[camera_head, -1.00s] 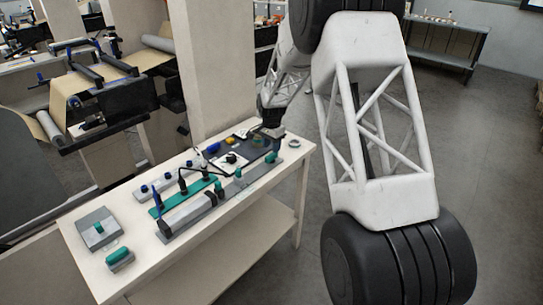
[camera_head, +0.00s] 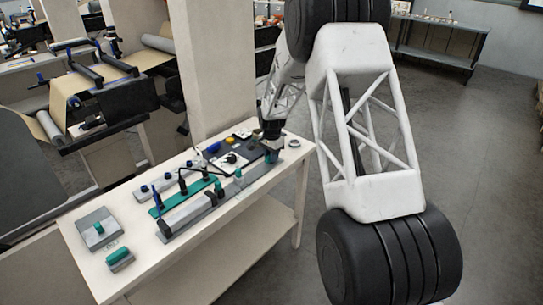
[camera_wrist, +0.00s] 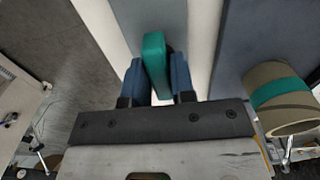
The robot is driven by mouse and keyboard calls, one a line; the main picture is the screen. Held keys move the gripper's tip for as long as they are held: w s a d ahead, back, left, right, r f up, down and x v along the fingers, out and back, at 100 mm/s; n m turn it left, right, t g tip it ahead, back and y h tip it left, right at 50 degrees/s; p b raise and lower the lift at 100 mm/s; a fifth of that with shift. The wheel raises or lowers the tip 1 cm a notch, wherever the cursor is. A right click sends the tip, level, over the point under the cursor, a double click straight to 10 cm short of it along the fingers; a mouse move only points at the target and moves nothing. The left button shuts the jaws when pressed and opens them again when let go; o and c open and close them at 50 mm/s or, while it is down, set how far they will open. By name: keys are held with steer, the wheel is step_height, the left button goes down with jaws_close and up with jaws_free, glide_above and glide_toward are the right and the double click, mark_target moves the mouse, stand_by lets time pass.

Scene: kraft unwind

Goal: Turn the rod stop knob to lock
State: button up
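A teal knob (camera_wrist: 155,62) stands upright between the two blue fingers of my gripper (camera_wrist: 157,80) in the wrist view. The fingers are drawn close in on both sides of the knob, with no clear gap to see. In the head view my gripper (camera_head: 272,155) is down at the far right part of the bench, over the end of the grey rail. It mostly hides the knob there. Any lock mark by the knob is not visible.
The white bench (camera_head: 185,262) also bears another teal knob (camera_head: 219,187), a green strip (camera_head: 170,205) with black knobs, a dark tray (camera_head: 228,158), and a grey plate (camera_head: 98,229) at the near left. A roll with a teal band (camera_wrist: 278,93) lies right of my gripper.

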jaws_close()
steer(key=shift+n, duration=0.5)
steer(key=n, duration=0.2)
steer(key=shift+n, duration=0.4)
steer(key=n, duration=0.3)
steer(key=shift+n, duration=0.3)
steer(key=n, duration=0.4)
steer(key=shift+n, duration=0.3)
steer(key=n, duration=0.5)
